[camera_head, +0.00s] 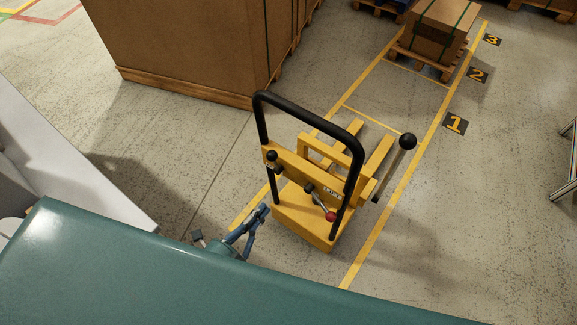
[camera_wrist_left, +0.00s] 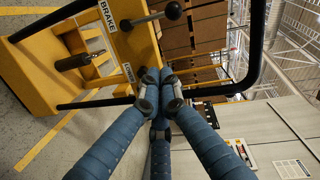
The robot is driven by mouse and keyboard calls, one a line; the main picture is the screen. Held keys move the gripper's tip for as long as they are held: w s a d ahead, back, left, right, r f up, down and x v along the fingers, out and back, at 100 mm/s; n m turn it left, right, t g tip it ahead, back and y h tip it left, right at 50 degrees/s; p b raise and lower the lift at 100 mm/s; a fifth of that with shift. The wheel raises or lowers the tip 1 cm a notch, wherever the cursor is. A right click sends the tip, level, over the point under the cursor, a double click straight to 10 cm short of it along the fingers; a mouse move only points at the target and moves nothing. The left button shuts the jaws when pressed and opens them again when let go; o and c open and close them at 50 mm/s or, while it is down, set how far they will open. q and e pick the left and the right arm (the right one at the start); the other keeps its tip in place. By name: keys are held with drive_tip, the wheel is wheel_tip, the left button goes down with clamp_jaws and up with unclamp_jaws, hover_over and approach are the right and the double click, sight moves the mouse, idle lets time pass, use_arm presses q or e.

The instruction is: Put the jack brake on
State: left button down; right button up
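The yellow jack (camera_head: 305,215) stands on the floor, with a black tubular handle frame (camera_head: 308,110). A short lever with a black ball knob (camera_head: 271,156) is on its left side. In the left wrist view a lever with a black ball knob (camera_wrist_left: 173,10) sits beside a BRAKE label (camera_wrist_left: 107,14). My left gripper (camera_head: 264,208) is left of the jack. In the left wrist view its blue fingers (camera_wrist_left: 160,85) converge, tips close together, nothing visible between them. They are apart from the knob and overlap the black frame in view. My right gripper is not in view.
A red-knobbed lever (camera_head: 330,216) is mid-panel and a long black-knobbed lever (camera_head: 404,141) is on the jack's right. A large cardboard box (camera_head: 190,45) stands behind left. A loaded pallet (camera_head: 435,28) stands at bay 3.

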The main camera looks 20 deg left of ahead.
use_arm(q)
wheel_tip(320, 180, up, 5)
drive_tip(key=d+m+t, duration=0.1)
drive_tip(key=p, duration=0.1)
hover_over(276, 162)
drive_tip(key=s+d, duration=0.2)
drive_tip(key=s, duration=0.3)
drive_tip(key=shift+a+f, duration=0.25)
drive_tip(key=shift+f, duration=0.35)
drive_tip(key=shift+a, duration=0.1)
drive_tip(key=shift+w+a+r+h+p, duration=0.15)
drive_tip(key=shift+a+h+p, duration=0.15)
drive_tip(key=shift+h, duration=0.1)
drive_tip(key=shift+n, duration=0.3)
